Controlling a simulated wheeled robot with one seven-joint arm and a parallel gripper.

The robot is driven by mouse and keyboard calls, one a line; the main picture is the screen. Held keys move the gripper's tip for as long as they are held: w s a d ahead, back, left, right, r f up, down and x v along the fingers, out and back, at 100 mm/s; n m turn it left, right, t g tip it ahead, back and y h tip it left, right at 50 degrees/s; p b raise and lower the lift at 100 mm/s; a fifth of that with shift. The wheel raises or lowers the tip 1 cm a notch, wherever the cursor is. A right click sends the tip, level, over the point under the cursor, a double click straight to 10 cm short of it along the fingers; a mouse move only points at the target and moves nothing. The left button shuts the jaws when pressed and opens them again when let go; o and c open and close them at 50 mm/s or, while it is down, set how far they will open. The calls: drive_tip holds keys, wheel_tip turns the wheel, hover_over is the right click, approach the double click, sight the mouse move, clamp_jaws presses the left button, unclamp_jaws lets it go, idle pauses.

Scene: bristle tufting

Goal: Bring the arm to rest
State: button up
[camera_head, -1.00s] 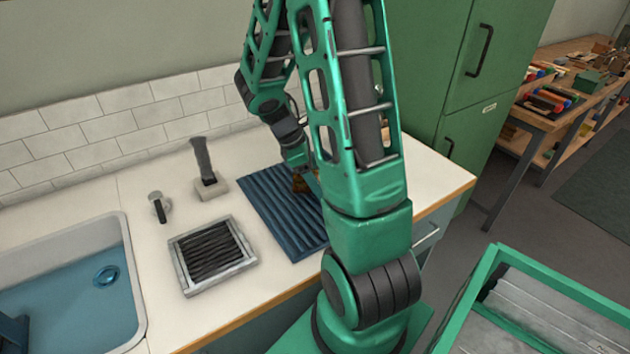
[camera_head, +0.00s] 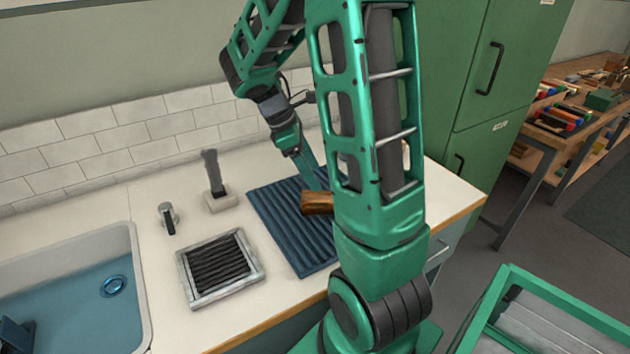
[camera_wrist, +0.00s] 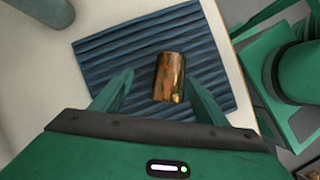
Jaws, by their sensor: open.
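My gripper (camera_head: 309,170) is over the blue ridged mat (camera_head: 276,213) on the counter. In the wrist view its two fingers (camera_wrist: 158,92) are spread apart with nothing held between them. I cannot tell the exact gap between the fingertips and the block. My arm hides the right part of the mat in the head view.
A framed tray with dark ridges (camera_head: 184,265) lies left of the mat. A dark upright handle on a pale base (camera_head: 213,178) and a tap (camera_head: 167,216) stand behind it. A sink (camera_head: 138,300) is at the left. Green cabinets (camera_head: 480,80) stand at the right.

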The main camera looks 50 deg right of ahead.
drive_tip(key=shift+w+a+r, duration=0.1)
drive_tip(key=shift+a+r, duration=0.05)
drive_tip(key=shift+r, duration=0.2)
drive_tip(key=shift+r, duration=0.1)
drive_tip(key=s+a+r+m+t+y, duration=0.1)
drive_tip(key=s+a+m, duration=0.3)
drive_tip(key=s+m, duration=0.4)
drive_tip(key=s+a+r+m+t+y, duration=0.2)
drive_tip(key=s+a+r+m, duration=0.1)
drive_tip(key=s+m, duration=0.4)
drive_tip(key=s+a, duration=0.1)
drive_tip(key=s, duration=0.2)
drive_tip(key=shift+a+m+y, duration=0.2)
drive_tip(key=shift+m+y, duration=0.2)
drive_tip(key=shift+w+f, duration=0.3)
drive_tip(key=shift+w, duration=0.3)
